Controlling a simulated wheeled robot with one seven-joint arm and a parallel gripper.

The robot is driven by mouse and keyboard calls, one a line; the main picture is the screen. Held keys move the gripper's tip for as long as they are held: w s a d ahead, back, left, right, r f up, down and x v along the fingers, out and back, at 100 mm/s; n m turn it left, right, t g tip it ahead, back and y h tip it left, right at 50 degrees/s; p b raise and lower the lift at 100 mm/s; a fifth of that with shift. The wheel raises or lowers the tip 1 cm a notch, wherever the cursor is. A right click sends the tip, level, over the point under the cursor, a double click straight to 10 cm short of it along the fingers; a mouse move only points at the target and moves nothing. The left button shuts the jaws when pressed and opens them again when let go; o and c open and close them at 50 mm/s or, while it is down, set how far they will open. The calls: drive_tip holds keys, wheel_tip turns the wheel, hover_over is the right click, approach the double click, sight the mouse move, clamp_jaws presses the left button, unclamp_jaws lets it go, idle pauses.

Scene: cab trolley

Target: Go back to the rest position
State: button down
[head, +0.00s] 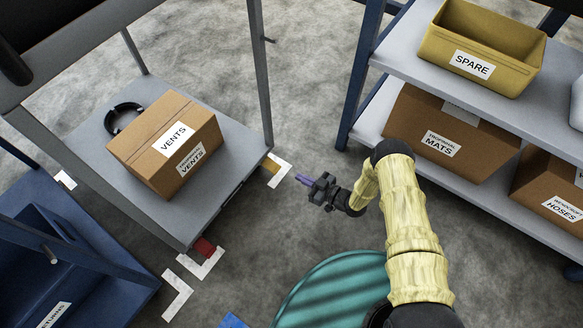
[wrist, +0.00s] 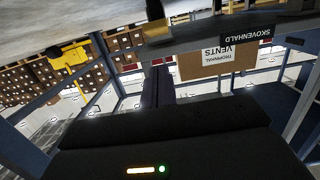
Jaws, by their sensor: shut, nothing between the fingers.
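My gripper (head: 304,181) is shut and empty. In the head view it hangs over the grey floor between the grey trolley (head: 215,213) and the shelf on the right, apart from both. Its purple fingers point left toward the trolley's near right corner. In the wrist view my gripper's fingers (wrist: 158,86) show dark and close together in the middle. The wrist picture looks upside down.
A carton labelled VENTS (head: 165,144) and a black headset (head: 121,116) lie on the trolley deck. A rack (head: 360,122) at the right holds a yellow SPARE bin (head: 483,47) and cartons. A blue cart (head: 75,290) stands at lower left.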

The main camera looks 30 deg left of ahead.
drive_tip(key=d, duration=0.2)
drive_tip(key=shift+d+f, duration=0.1)
drive_tip(key=shift+d, duration=0.25)
drive_tip(key=shift+s+a, duration=0.1)
drive_tip(key=shift+s, duration=0.2)
drive_tip(key=shift+w+p, duration=0.1)
drive_tip(key=shift+p, duration=0.2)
